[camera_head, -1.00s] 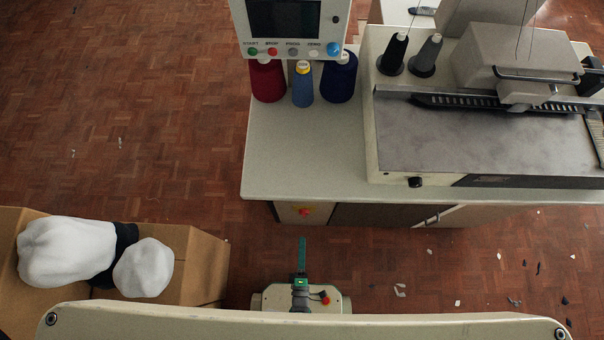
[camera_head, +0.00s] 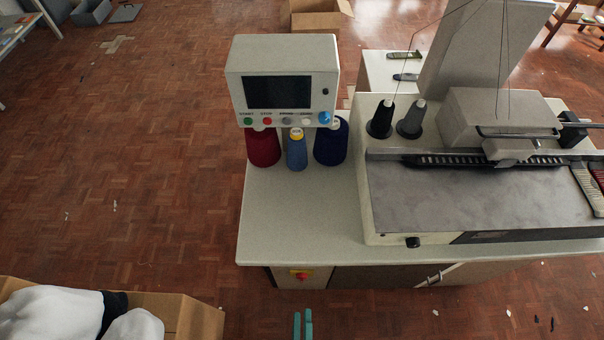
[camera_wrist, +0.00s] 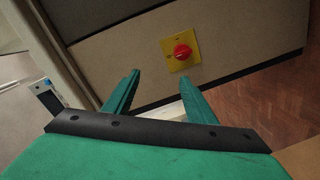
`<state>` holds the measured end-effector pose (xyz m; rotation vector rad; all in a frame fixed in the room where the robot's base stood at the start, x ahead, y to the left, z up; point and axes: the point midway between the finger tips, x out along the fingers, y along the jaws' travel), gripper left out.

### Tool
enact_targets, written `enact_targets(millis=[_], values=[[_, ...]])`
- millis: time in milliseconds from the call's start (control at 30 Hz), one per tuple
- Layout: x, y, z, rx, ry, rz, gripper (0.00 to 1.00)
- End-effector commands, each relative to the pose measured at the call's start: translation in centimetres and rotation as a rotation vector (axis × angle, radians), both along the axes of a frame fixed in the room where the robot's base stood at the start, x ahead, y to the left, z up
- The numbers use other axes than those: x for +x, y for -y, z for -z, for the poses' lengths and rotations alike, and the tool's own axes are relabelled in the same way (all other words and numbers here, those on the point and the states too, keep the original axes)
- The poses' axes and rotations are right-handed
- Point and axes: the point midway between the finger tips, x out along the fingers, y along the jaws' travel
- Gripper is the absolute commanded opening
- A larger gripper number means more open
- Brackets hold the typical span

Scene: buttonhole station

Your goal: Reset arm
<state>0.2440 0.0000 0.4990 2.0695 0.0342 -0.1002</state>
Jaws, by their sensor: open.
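My gripper (camera_head: 303,324) shows at the bottom edge of the head view as two green fingertips, low in front of the machine table (camera_head: 290,225). In the wrist view, my gripper (camera_wrist: 160,95) has its two green fingers spread apart with nothing between them. Beyond the fingers is the table's cabinet front, with a red knob (camera_wrist: 182,51) on a yellow plate. The same knob (camera_head: 300,275) shows under the table edge in the head view. The rest of my arm is out of the head view.
A cardboard box (camera_head: 195,318) with white bundles (camera_head: 45,315) stands at the lower left. A control panel (camera_head: 283,80), thread cones (camera_head: 297,150) and the buttonhole machine (camera_head: 470,195) are on the table. Scraps lie on the floor at right. The floor (camera_head: 130,170) at left is mostly clear.

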Motion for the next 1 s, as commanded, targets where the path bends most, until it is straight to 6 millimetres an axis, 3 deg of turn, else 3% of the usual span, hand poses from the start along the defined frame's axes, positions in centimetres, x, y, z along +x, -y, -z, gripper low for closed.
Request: enact_targets(millis=[367,800,1000], values=[[-1.4,0.3,-12.0,0.405,-0.048,0.056,0.51],[-1.6,0.3,-30.1,0.887,-0.102,0.134,0.51],[-1.4,0.1,-35.6,1.023,-0.119,0.152,0.51]])
